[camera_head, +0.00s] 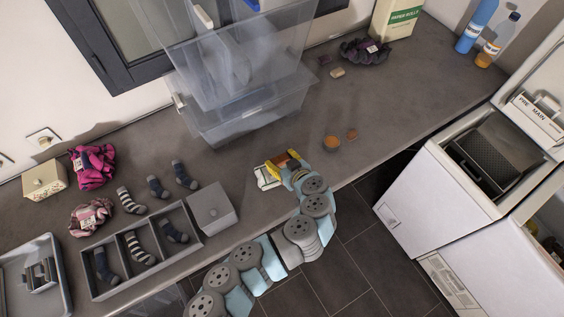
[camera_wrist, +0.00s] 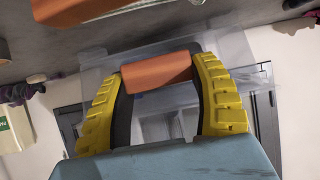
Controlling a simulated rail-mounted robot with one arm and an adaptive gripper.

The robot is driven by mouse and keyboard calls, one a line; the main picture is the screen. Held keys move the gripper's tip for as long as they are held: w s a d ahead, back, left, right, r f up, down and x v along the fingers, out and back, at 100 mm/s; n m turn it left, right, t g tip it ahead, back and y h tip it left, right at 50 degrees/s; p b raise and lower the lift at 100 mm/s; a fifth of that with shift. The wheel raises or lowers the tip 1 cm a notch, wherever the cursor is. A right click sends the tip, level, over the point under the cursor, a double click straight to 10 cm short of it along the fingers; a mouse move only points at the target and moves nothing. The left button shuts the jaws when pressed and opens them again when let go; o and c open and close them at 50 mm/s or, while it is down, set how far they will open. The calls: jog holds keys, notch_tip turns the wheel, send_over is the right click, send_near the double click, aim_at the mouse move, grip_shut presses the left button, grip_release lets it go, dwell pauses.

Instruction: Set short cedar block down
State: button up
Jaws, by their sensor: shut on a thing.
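My gripper (camera_head: 284,163) has yellow padded fingers and is over the grey counter, near its front edge. In the wrist view, my gripper (camera_wrist: 166,95) is shut on an orange-brown cedar block (camera_wrist: 157,72), held crosswise between the fingertips. In the head view the block is hard to make out among the fingers. Whether it touches the counter, I cannot tell. A round brown piece (camera_head: 332,143) and a smaller brown piece (camera_head: 352,134) lie on the counter right of my gripper. In the wrist view, a large orange-brown piece (camera_wrist: 85,8) shows at the top edge.
Clear stacked bins (camera_head: 240,110) stand behind my gripper. A grey divided tray (camera_head: 190,245) with socks and a grey box (camera_head: 211,208) are to the left. The counter (camera_head: 425,95) is largely clear right of my gripper.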

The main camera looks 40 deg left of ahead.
aim_at(282, 158)
jog(key=shift+w+a+f+b, duration=0.35)
jog(key=shift+w+f, duration=0.1)
jog(key=shift+f, duration=0.25)
jog(key=shift+w+a+f+b, duration=0.3)
jog(key=shift+w+f, duration=0.1)
jog(key=shift+f, duration=0.25)
jog(key=shift+w+a+f+b, duration=0.25)
jog(key=shift+w+f+b, duration=0.15)
jog(key=shift+f, duration=0.3)
notch_tip(282, 158, down, 3)
jog(key=shift+r+b, duration=0.1)
jog(key=shift+b, duration=0.8)
jog(key=shift+w+r, duration=0.1)
jog(key=shift+r, duration=0.05)
jog(key=o, duration=0.9)
jog(key=shift+c, duration=0.2)
jog(key=shift+f+p, duration=0.2)
jog(key=shift+p, duration=0.2)
